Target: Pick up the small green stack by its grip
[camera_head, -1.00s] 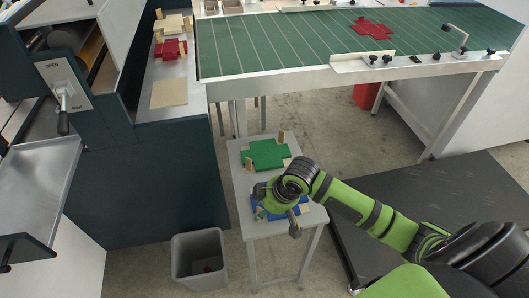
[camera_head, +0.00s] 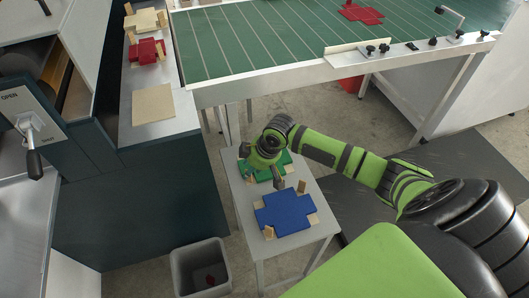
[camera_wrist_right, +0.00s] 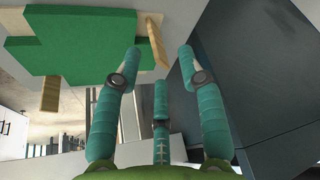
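The green stack (camera_head: 284,160) lies on a small grey side table (camera_head: 240,210), partly hidden under my right arm in the head view. In the right wrist view the green stack (camera_wrist_right: 75,45) fills the upper left, with pale wooden pieces (camera_wrist_right: 157,42) at its edges. My right gripper (camera_wrist_right: 160,54) has its teal fingers spread, with nothing between them. It is beside the wooden piece at the stack's edge; I cannot tell whether they touch. My left gripper is not in view.
A blue stack (camera_head: 285,212) with wooden pieces lies nearer on the same table. A grey bin (camera_head: 200,268) stands on the floor by the table. A dark cabinet (camera_head: 140,200) is close on the left. The green-topped table (camera_head: 260,40) rises behind.

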